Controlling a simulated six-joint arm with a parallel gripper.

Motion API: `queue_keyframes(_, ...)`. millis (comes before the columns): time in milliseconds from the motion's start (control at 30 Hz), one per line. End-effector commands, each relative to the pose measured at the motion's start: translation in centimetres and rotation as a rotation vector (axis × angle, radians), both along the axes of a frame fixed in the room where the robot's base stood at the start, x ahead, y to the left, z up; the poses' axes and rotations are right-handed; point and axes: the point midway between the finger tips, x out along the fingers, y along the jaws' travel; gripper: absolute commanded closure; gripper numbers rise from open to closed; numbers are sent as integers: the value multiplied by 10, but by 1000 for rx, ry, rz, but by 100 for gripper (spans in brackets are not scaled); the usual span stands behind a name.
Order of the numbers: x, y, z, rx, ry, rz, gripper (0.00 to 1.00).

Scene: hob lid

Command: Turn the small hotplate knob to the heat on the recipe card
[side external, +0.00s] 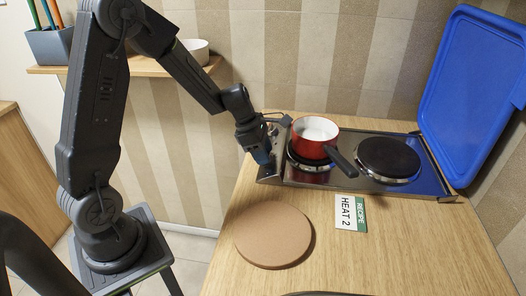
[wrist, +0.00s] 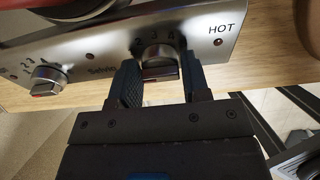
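The recipe card (side external: 351,212) lies on the counter in front of the hob and reads "RECIPE HEAT 2". The hob's control panel (wrist: 105,55) fills the top of the wrist view, with two knobs. One knob (wrist: 161,58) sits between the fingers of my gripper (wrist: 161,80), which appear shut on its sides. Its dial marks are partly hidden. The other knob (wrist: 47,76), at the left, is free and has numbers around it. I cannot tell which hotplate each knob serves. In the side view my gripper (side external: 264,156) is at the panel, and the knobs are hidden there.
A red pan (side external: 312,140) stands on the left hotplate, its dark handle pointing to the front right. The right hotplate (side external: 388,158) is bare. A round board (side external: 272,235) lies on the counter. A "HOT" label (wrist: 222,28) is beside the gripped knob.

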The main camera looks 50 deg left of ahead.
Motion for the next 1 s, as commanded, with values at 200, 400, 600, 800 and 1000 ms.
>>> queue_keyframes(200,0,0,0,0,0,0,78)
queue_keyframes(400,0,0,0,2,-2,-3,85)
queue_keyframes(600,0,0,1,18,-18,-44,85)
queue_keyframes(800,-1,0,1,60,-60,-147,85)
queue_keyframes(1000,-1,-1,1,121,-122,-300,85)
